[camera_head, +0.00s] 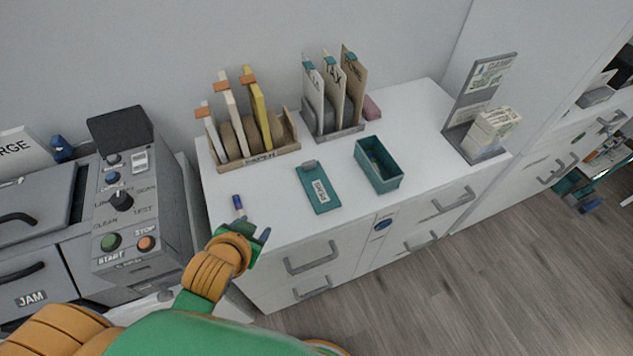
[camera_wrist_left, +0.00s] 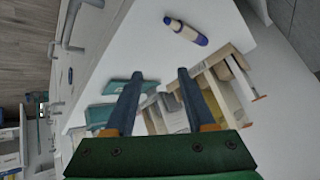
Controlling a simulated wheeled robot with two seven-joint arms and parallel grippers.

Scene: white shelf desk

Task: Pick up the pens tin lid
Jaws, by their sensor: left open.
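The pens tin lid (camera_head: 322,196) is a flat teal plate with a white label and a grey knob at its far end. It lies on the white desk, left of the open teal tin (camera_head: 391,184). In the left wrist view the lid (camera_wrist_left: 115,87) shows partly behind one finger, with the tin (camera_wrist_left: 99,113) below it. My left gripper (camera_head: 255,231) is open and empty at the desk's front left edge, left of and nearer than the lid, apart from it. Its two fingers (camera_wrist_left: 160,72) frame the left wrist view. My right gripper is not in view.
A blue-and-white pen (camera_head: 238,203) lies just beyond my left gripper. A wooden file rack (camera_head: 262,158) and a grey folder rack (camera_head: 338,133) stand behind the lid. A grey control panel machine (camera_head: 140,215) is at left. Bare desk surrounds the lid's near side.

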